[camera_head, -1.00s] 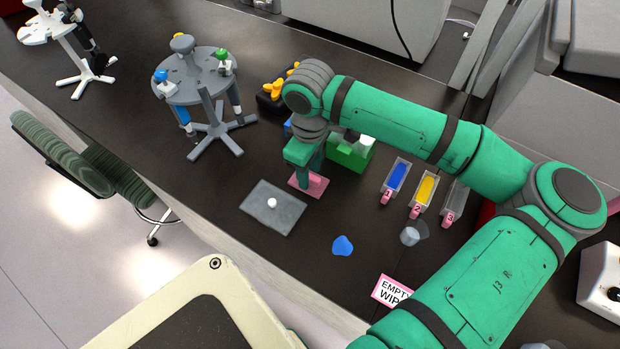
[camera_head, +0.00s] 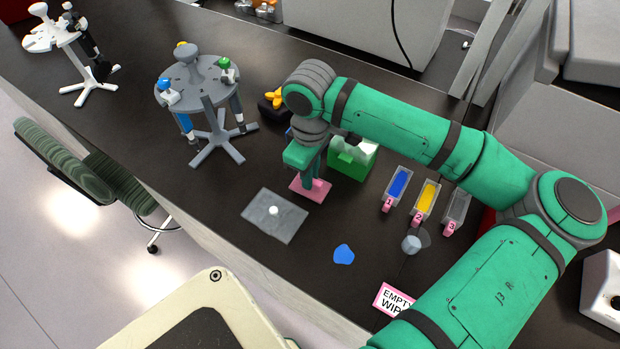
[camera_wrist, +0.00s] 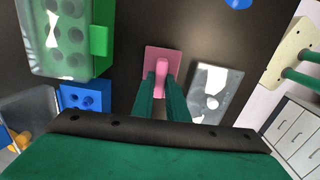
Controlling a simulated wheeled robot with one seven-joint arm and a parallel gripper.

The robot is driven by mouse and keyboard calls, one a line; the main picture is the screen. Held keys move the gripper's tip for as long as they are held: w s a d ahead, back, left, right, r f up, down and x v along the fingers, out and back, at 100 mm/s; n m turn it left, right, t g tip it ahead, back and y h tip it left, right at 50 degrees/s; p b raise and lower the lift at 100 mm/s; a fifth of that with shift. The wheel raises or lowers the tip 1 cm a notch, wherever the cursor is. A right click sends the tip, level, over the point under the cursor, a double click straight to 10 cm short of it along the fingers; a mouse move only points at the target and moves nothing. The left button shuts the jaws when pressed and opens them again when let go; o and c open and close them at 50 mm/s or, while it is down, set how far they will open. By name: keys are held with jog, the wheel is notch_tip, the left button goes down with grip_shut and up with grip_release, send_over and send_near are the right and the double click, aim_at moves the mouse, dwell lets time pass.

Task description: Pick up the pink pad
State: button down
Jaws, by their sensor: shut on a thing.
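The pink pad (camera_head: 317,191) is a flat pink square with a raised pink grip in its middle, seen best in the wrist view (camera_wrist: 153,58). It appears at the level of the dark bench top; I cannot tell whether it is touching the bench. My gripper (camera_head: 308,178) points down over the pad. In the wrist view, its two green fingers (camera_wrist: 162,84) are close together on either side of the pad's raised grip and shut on it. Part of the pad is hidden behind the fingers in the head view.
A grey plate (camera_head: 262,222) with a white knob lies just left of the pad. A green box (camera_head: 352,160) stands close behind it. A blue piece (camera_head: 344,254) lies in front. Troughs with blue (camera_head: 398,184) and yellow liquid stand to the right. A pipette stand (camera_head: 200,85) is at left.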

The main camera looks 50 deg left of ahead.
jog(key=s+d+r, duration=0.9)
jog(key=s+r, duration=0.1)
jog(key=r, duration=0.1)
jog(key=shift+s, duration=0.35)
jog(key=c, duration=2.3)
grip_release()
grip_shut()
jog(key=shift+w, duration=0.1)
